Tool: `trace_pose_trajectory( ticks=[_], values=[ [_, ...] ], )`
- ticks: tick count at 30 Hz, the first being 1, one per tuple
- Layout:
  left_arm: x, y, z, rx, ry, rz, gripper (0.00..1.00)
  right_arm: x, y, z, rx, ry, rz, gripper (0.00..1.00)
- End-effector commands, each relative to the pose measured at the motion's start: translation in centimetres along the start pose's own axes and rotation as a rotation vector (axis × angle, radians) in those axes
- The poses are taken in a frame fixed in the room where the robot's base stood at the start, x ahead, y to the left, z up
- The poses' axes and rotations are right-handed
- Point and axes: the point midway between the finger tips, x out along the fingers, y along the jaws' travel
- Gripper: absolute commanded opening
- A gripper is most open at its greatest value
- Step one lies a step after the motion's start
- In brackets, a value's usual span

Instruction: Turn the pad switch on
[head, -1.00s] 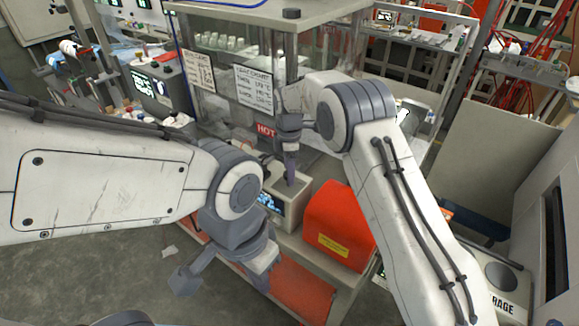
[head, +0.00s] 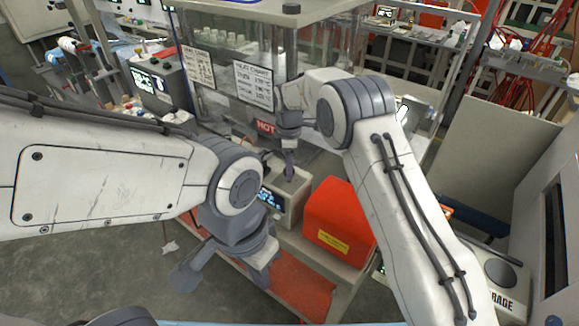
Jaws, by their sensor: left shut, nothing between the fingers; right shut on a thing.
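A small beige control box (head: 291,203) with a lit blue display (head: 271,198) stands on the bench in front of the glass enclosure. My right gripper (head: 289,172) points down at the top of this box and is shut on a small part there. The pad switch itself is hidden behind the fingers, so its on or off position does not show. My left gripper (head: 187,277) is shut and empty, low and to the left of the box, in front of the bench and over the floor.
An orange-red box with a yellow label (head: 334,222) stands right of the control box, close to my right arm. The glass enclosure (head: 222,97) with a red HOT sign (head: 266,126) rises behind. Open floor (head: 110,275) lies at the lower left.

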Motion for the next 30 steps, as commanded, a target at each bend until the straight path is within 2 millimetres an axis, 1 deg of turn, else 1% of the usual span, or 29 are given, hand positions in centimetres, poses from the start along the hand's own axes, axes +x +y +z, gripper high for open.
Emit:
trace_pose_trajectory(
  ticks=[8, 30],
  values=[
    [0.5, 0.0, 0.0, -0.001, 0.0, 0.0, 0.0, 0.0, 0.0, 0.0, 0.229, 0.0, 0.0, 0.0],
    [1.2, -0.1, 0.1, -0.002, 0.0, 0.0, 0.0, -0.1, 0.1, 0.0, 0.931, 0.001, 0.001, 0.0]
  ],
)
